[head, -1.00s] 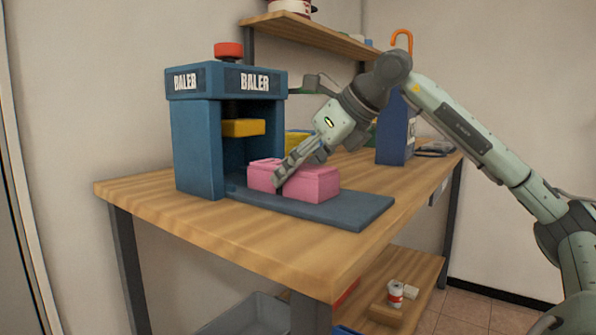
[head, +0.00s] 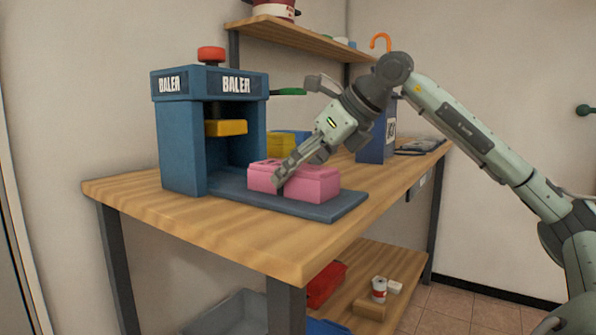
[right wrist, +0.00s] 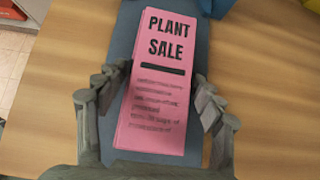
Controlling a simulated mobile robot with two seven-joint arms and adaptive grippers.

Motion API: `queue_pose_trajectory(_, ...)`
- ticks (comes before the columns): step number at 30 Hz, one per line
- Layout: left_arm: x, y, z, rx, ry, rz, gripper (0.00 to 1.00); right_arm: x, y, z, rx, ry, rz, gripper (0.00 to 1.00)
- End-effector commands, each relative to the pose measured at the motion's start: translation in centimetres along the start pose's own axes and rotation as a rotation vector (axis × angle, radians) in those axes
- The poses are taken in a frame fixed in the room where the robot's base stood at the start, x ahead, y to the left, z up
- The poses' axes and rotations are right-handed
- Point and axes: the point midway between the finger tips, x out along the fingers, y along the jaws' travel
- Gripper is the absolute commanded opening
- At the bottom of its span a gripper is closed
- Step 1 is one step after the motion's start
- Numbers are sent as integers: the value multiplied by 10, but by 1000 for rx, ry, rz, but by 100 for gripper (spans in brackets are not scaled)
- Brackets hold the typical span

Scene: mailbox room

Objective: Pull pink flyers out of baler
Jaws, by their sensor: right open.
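The pink flyers (head: 318,187) form a block-like stack on the blue tray (head: 345,207) in front of the baler (head: 183,150), clear of its opening. In the right wrist view the top flyer (right wrist: 165,60) reads "PLANT SALE". My right gripper (head: 281,181) reaches down over the stack, with its near finger in front of the stack's side. In the right wrist view its open fingers (right wrist: 163,98) stand on both sides of the stack, at or very close to its edges. The baler's yellow press plate (head: 226,128) is raised above the tray. My left gripper is out of view.
A blue upright box (head: 372,142) and a yellow block (head: 281,145) stand behind on the wooden table (head: 250,237). A shelf (head: 300,41) hangs above. A red item (head: 326,284) and a can (head: 379,289) sit on the lower shelf. The table's front is clear.

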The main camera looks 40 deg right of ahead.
Motion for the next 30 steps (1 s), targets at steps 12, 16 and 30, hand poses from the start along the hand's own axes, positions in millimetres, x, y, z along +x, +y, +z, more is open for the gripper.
queue_pose_trajectory(12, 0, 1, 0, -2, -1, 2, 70, -1, 0, 0, 0, 0, 0, 84)
queue_pose_trajectory(16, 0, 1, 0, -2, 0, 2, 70, -11, 0, 1, 0, -2, 1, 84)
queue_pose_trajectory(30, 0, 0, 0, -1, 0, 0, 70, -103, 0, 0, 0, -2, -2, 84)
